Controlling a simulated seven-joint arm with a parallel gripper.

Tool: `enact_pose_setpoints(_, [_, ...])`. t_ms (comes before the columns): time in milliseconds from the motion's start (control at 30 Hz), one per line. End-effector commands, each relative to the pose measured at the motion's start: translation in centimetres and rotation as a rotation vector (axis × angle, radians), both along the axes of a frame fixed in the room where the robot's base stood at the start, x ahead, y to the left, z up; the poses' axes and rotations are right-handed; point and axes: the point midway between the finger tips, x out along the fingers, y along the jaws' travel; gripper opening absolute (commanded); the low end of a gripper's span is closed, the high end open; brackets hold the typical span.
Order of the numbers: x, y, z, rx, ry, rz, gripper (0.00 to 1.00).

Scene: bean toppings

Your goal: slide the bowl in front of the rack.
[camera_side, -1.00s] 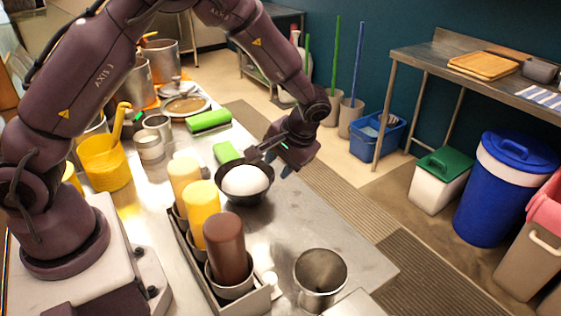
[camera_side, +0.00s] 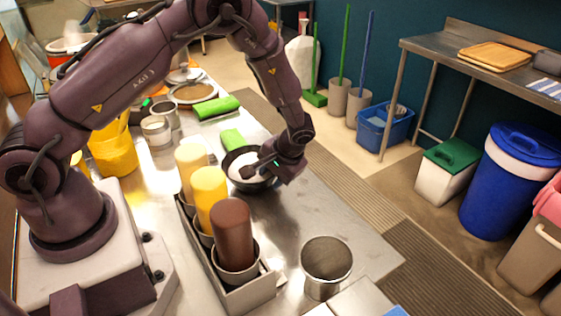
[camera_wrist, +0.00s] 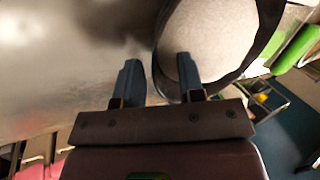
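The dark bowl (camera_side: 228,174) holds something white and stands on the steel counter, just behind and right of the rack. The rack (camera_side: 248,295) is a grey tray holding three bottles: cream, yellow and brown. My gripper (camera_side: 254,170) is low at the bowl's right side, and its body hides part of the bowl. In the wrist view, the bowl (camera_wrist: 266,22) fills the upper right. My gripper (camera_wrist: 158,74) has its fingers apart there, one over the bowl's inside and one outside, with the near rim between them. I cannot tell whether either finger touches the bowl.
A green packet (camera_side: 231,138) lies close behind the bowl, with a larger green one (camera_side: 216,107) farther back. A metal cup (camera_side: 326,266) stands right of the rack. The counter (camera_side: 320,215) right of the bowl and rack is mostly clear up to its right edge.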

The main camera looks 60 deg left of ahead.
Motion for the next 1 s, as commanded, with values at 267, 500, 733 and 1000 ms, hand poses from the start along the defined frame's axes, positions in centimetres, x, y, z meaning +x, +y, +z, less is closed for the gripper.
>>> enact_pose_setpoints(267, [-0.4,1.1,-2.6,0.0,0.0,0.0,0.36])
enact_pose_setpoints(500, [-0.4,1.2,-2.8,-0.001,0.0,0.0,0.36])
enact_pose_setpoints(733, [-0.4,1.2,-2.8,-0.001,-0.001,0.0,0.08])
enact_pose_setpoints(1000, [-0.4,1.1,-2.8,-0.001,-0.001,-0.001,0.0])
